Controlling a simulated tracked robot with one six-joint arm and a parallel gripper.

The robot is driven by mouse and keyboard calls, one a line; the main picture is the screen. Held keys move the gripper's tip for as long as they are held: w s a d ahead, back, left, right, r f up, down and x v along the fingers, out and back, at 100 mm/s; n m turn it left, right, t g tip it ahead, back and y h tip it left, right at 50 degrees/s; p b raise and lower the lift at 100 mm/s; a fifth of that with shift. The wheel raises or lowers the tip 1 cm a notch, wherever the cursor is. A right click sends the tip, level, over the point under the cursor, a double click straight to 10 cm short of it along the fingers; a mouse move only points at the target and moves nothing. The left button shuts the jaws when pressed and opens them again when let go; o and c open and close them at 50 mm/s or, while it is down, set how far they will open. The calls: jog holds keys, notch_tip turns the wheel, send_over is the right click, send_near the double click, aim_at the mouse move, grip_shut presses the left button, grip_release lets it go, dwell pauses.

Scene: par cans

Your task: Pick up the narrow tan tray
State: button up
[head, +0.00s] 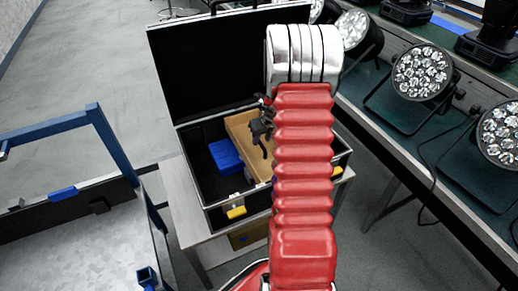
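The narrow tan tray (240,129) lies inside an open black case (196,172), along the right part of its inside. My red arm hides the tray's right side. My gripper (264,150) is small and black in this view and shows just left of my arm, over the tray. I cannot tell whether it touches the tray or is above it, nor whether its fingers are apart.
A blue box (226,156) sits left of the tray in the case. The case's lid (205,65) stands open behind. The case rests on a light table (183,205). A bench with stage lamps (422,73) runs along the right. A blue-framed cart (115,150) stands at left.

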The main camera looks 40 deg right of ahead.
aim_at(260, 142)
jog(key=shift+x, duration=2.55)
jog(key=shift+w, duration=0.1)
jog(key=shift+c, duration=0.6)
grip_shut()
